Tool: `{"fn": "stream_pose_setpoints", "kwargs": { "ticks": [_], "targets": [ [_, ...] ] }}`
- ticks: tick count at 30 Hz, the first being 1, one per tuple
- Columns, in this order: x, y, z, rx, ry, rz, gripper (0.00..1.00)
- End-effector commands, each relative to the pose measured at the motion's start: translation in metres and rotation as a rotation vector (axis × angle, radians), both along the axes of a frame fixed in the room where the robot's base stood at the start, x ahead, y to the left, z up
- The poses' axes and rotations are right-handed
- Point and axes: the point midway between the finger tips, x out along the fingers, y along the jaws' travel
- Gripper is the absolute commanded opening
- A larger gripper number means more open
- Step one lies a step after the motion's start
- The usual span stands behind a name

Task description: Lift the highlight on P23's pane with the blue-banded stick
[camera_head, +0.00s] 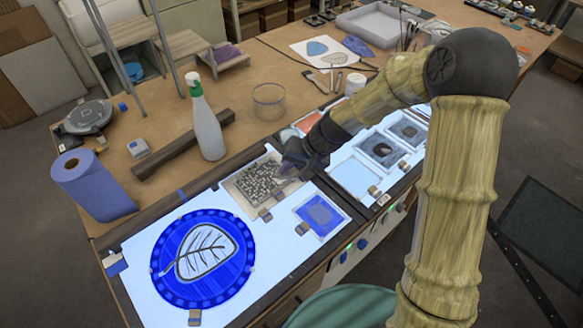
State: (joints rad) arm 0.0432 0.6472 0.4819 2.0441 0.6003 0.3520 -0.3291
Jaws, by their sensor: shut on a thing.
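My gripper (291,170) is low over the light table, at the right edge of a pane with a dark speckled pattern (258,188). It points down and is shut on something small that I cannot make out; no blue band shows. My gripper hides part of that pane's right edge. A small pane with a blue square (319,213) lies to its lower right. A large round blue pane with a pale leaf (235,262) lies at the lower left. Pane labels are too small to read, so I cannot tell which is P23.
A white spray bottle (206,125), a dark wooden bar (165,158) and a clear glass (268,101) stand behind the light table. A blue paper roll (92,187) is at the left. More panes (354,178) lie right of my gripper, under my arm.

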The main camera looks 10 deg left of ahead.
Motion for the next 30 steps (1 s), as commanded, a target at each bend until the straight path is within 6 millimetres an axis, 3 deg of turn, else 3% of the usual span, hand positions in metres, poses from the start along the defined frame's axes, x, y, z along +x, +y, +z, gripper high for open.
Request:
{"fn": "stream_pose_setpoints", "kwargs": {
  "ticks": [15, 30],
  "targets": [
    [0.001, 0.000, 0.045, 0.000, -0.004, -0.001, 0.00],
    [0.001, 0.000, 0.044, 0.000, -0.003, -0.002, 0.00]
  ]
}}
